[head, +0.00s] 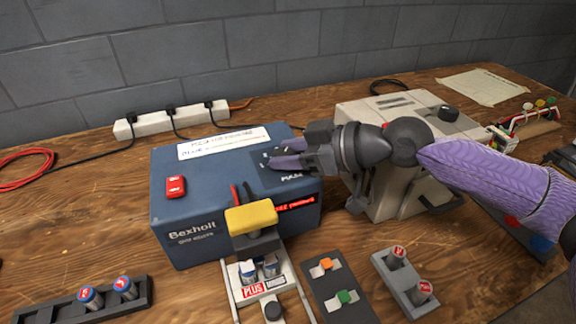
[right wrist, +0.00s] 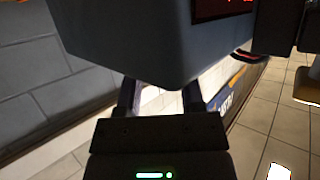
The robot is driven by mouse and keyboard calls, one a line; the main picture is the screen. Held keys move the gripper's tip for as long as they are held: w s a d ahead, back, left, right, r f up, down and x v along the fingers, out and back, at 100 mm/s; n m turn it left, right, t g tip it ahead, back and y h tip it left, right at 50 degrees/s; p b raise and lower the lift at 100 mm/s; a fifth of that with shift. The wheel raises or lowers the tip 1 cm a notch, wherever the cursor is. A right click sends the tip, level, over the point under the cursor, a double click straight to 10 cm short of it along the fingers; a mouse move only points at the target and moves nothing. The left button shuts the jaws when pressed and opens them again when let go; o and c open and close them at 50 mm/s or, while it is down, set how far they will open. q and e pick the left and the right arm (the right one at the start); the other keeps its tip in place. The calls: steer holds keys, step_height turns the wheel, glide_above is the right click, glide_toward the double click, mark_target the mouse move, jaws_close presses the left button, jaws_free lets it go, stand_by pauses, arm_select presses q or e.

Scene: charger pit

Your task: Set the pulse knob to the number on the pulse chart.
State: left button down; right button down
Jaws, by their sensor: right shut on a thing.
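The blue charger box (head: 235,215) stands on the wooden bench. A dark dial panel (head: 262,172) with white marks lies on its top right. My right gripper (head: 280,160) is at this panel, shut on what appears to be the pulse knob, which the fingers hide. In the right wrist view, my gripper (right wrist: 159,98) shows below a large dark shape, and the knob cannot be made out. A white strip with blurred writing (head: 224,142) lies on the box top. A paper sheet (head: 484,86) lies at the back right. I cannot tell which is the pulse chart. My left gripper is not in view.
A red switch (head: 175,188) and yellow block (head: 252,217) are on the box. A beige unit (head: 400,150) stands close on the right. Battery racks (head: 95,300) and a switch board (head: 335,290) lie in front. A power strip (head: 172,120) lies behind.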

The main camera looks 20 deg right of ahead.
stand_by(0.3)
steer(key=shift+c, duration=1.1)
jaws_free()
steer(key=v, duration=1)
steer(key=shift+w, duration=0.15)
